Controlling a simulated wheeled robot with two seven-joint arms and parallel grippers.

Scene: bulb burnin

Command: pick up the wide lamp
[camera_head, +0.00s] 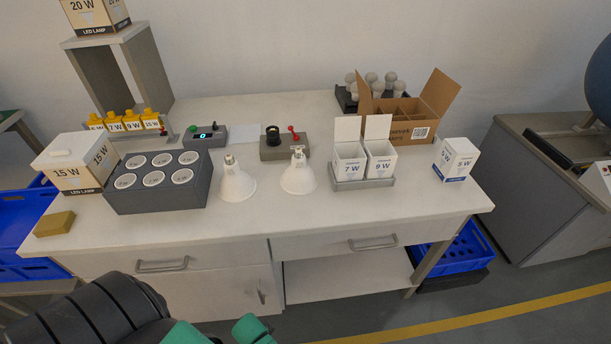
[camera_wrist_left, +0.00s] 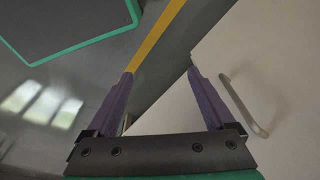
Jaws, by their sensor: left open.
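Two white, cone-shaped wide lamps stand base-up on the table, one at the left (camera_head: 236,186) and one at the right (camera_head: 298,178). Both look alike in width, and I cannot tell which one the task means. My left gripper (camera_wrist_left: 160,75) is open and empty in its wrist view, with purple fingers apart over the floor and beside a drawer handle. In the head view only my black and teal left arm shows at the bottom edge, in front of the table and well apart from the lamps. My right gripper is not in view.
A grey block with several round sockets (camera_head: 160,197) stands left of the lamps. A tray with 7 W and 9 W boxes (camera_head: 364,184) is at their right. A dark-socketed test block (camera_head: 285,152) sits behind. The tabletop (camera_head: 270,218) in front is clear.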

